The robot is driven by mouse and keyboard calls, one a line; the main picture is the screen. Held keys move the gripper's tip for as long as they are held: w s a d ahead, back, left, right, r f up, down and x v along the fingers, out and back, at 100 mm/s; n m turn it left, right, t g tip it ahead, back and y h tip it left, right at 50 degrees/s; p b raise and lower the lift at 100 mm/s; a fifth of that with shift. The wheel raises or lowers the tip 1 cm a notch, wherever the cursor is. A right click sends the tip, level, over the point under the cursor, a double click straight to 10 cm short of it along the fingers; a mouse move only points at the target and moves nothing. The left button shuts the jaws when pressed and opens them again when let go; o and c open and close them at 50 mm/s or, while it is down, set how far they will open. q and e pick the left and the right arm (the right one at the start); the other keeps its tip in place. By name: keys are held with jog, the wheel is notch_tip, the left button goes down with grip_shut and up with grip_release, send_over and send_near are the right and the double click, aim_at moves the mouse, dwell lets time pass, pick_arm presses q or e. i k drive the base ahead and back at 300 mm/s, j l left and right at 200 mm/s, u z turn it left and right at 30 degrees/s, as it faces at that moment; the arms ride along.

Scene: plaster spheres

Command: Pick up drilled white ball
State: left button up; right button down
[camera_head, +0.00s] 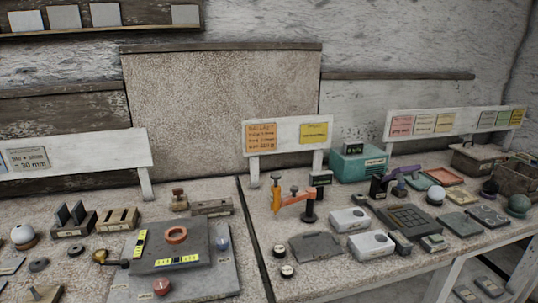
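A white ball (24,233) sits at the far left of the left table, on a dark rounded base or ring. Another pale ball (435,194) rests among the items at the right of the right table. Both are too small to tell whether either has a drilled hole. Neither of my grippers shows in the head view.
A dark plate with an orange ring (175,234) and yellow strips lies on the left table. An orange clamp-like tool (290,198), white boxes (348,219) and a teal box (356,164) stand on the right table.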

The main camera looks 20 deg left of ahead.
aim_at(22, 234)
jog(key=k+j+z, duration=0.1)
jog(key=j, duration=0.25)
jog(key=k+j+z, duration=0.1)
jog(key=j, duration=0.3)
jog(key=k+j+z, duration=0.15)
jog(key=j, duration=0.2)
jog(key=k+j+z, duration=0.1)
jog(key=j, duration=0.2)
jog(key=k+j+z, duration=0.1)
jog(key=k+j, duration=0.3)
jog(key=j, duration=0.2)
jog(key=k+j, duration=0.2)
jog(key=j, duration=0.15)
jog(key=k+j, duration=0.15)
jog(key=j, duration=0.2)
jog(key=k+j, duration=0.15)
jog(key=j, duration=0.2)
jog(key=k+j, duration=0.2)
jog(key=j, duration=0.15)
